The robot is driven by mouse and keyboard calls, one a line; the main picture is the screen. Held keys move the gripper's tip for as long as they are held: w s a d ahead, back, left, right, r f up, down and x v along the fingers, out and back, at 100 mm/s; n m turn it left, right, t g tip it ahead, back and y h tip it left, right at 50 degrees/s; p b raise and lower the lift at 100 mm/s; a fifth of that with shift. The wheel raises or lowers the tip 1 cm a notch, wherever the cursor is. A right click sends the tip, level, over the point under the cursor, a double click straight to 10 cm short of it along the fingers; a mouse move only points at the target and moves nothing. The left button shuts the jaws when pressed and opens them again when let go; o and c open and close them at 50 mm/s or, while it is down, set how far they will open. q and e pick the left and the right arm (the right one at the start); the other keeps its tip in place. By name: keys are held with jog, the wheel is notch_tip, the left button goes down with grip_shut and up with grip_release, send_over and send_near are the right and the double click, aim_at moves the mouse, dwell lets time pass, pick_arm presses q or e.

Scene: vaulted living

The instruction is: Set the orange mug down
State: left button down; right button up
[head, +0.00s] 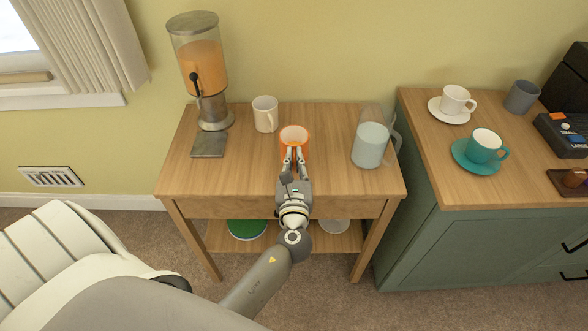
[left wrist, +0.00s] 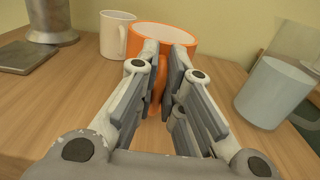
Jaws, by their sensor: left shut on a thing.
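The orange mug (head: 294,133) is upright at the middle of the small wooden side table (head: 240,171). My left gripper (head: 294,156) reaches it from the front and is shut on its handle. In the left wrist view the mug (left wrist: 184,34) stands just beyond the fingers (left wrist: 166,78), with part of its orange handle between them. The mug's base is mostly hidden by the fingers, so I cannot tell whether it touches the tabletop. My right gripper is not in view.
A white mug (head: 265,114) stands behind left, and a drink dispenser (head: 200,70) with orange liquid stands at the left. A glass pitcher (head: 370,143) is at the right. A green cabinet (head: 440,235) carries cups on saucers. The tabletop's front left is clear.

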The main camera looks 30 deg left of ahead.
pick_arm(q)
jog(key=shift+f, duration=1.3)
jog(key=shift+f, duration=0.1)
jog(key=c, duration=1.6)
grip_release()
jog(key=shift+s, duration=0.1)
jog(key=shift+o, duration=0.2)
jog(key=shift+d, duration=0.1)
jog(key=b+v, duration=0.2)
jog(key=v, duration=1)
